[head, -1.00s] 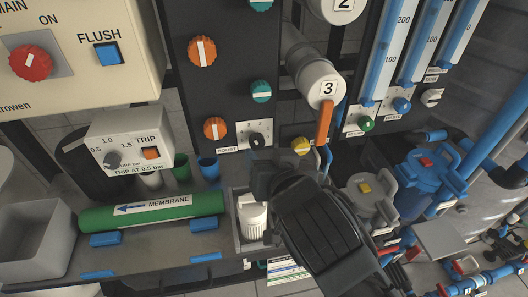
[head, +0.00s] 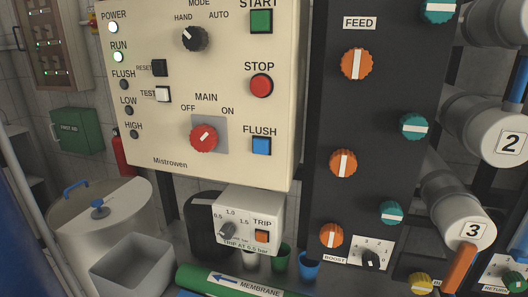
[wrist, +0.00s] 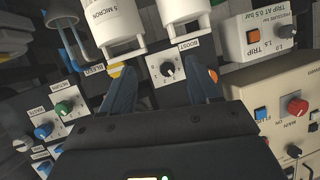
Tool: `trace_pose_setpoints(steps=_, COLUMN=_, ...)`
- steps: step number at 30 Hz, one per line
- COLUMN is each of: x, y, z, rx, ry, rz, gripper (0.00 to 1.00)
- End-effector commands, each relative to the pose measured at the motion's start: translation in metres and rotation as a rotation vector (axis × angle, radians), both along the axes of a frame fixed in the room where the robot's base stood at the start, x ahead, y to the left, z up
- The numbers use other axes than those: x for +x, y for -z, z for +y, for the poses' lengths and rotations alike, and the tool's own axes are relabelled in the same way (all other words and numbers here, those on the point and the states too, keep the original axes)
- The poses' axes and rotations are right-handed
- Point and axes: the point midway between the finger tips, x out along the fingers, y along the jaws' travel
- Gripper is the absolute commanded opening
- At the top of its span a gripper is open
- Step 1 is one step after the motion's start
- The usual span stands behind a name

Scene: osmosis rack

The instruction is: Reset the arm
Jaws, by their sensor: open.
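My gripper (wrist: 165,88) shows only in the wrist view, with its two dark blue fingers spread apart and nothing held between them. The black BOOST selector knob (wrist: 167,69) shows beyond the gap between the fingers, apart from them. In the head view the BOOST knob (head: 370,259) sits on its white numbered plate at the bottom right, and no part of my arm or gripper is in view there.
A green membrane tube (head: 200,280) lies low. White filter housings (wrist: 120,25) are close beyond my fingers.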

Motion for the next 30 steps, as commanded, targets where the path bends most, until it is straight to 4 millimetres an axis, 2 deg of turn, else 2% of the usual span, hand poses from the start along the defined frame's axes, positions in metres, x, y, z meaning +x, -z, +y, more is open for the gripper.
trace_pose_setpoints(steps=1, x=-0.019, y=0.009, z=-0.001, rx=-0.008, ry=-0.021, rz=0.009, gripper=0.61)
trace_pose_setpoints(steps=3, x=-0.042, y=0.017, z=-0.001, rx=-0.02, ry=-0.052, rz=0.005, gripper=0.61)
trace_pose_setpoints(steps=8, x=-0.096, y=0.024, z=-0.001, rx=-0.044, ry=-0.112, rz=-0.01, gripper=0.61)
trace_pose_setpoints(steps=13, x=-0.153, y=0.02, z=-0.004, rx=-0.068, ry=-0.149, rz=-0.035, gripper=0.61)
trace_pose_setpoints(steps=18, x=-0.206, y=0.004, z=-0.01, rx=-0.098, ry=-0.162, rz=-0.063, gripper=0.61)
trace_pose_setpoints(steps=24, x=-0.246, y=-0.016, z=-0.017, rx=-0.13, ry=-0.156, rz=-0.091, gripper=0.61)
trace_pose_setpoints(steps=30, x=-0.257, y=-0.025, z=-0.02, rx=-0.144, ry=-0.151, rz=-0.104, gripper=0.61)
